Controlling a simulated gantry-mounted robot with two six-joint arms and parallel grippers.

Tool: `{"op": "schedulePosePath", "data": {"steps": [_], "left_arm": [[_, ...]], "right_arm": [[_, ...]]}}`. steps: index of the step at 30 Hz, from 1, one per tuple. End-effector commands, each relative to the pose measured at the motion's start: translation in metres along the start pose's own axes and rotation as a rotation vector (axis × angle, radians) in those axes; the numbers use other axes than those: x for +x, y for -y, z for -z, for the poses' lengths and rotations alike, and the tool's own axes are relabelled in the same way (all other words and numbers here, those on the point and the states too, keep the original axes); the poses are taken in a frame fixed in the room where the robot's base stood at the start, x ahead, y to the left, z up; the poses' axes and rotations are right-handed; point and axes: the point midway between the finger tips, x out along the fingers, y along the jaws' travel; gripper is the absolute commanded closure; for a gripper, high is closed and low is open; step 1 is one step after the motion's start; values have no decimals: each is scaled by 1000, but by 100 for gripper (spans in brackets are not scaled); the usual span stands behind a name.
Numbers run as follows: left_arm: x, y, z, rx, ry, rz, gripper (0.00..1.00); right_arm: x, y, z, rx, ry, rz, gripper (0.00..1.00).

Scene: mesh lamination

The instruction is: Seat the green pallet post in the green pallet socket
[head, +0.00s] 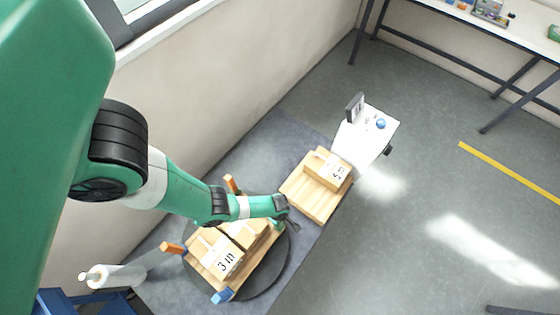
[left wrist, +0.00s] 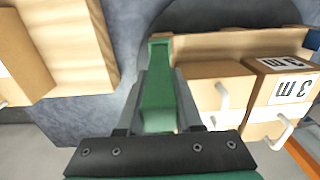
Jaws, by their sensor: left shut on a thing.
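My left gripper (head: 288,218) is shut on the green pallet post (left wrist: 158,90), which stands between its two fingers in the left wrist view. The post's far end is beside the near corner of the wooden pallet (left wrist: 225,42). The head view shows the gripper over the right corner of this loaded pallet (head: 207,270). The green socket cannot be made out apart from the post, and whether the post touches it cannot be told. My right gripper is not in view.
The pallet carries boxes marked 3 m (head: 227,262) and sits on a dark round turntable (head: 285,265). Orange posts (head: 172,248) and a blue post (head: 222,296) stand at its other corners. A second pallet (head: 318,208) with a box and a white stand (head: 366,138) are farther right.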

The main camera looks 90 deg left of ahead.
Motion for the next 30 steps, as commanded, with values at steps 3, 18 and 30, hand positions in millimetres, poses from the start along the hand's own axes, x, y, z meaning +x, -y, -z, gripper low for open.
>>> {"op": "schedulePosePath", "data": {"steps": [3,18,30], "left_arm": [[4,0,0,0,0,0,100],[16,0,0,0,0,0,64],[15,0,0,0,0,0,30]], "right_arm": [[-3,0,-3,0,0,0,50],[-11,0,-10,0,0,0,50],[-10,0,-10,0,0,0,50]]}}
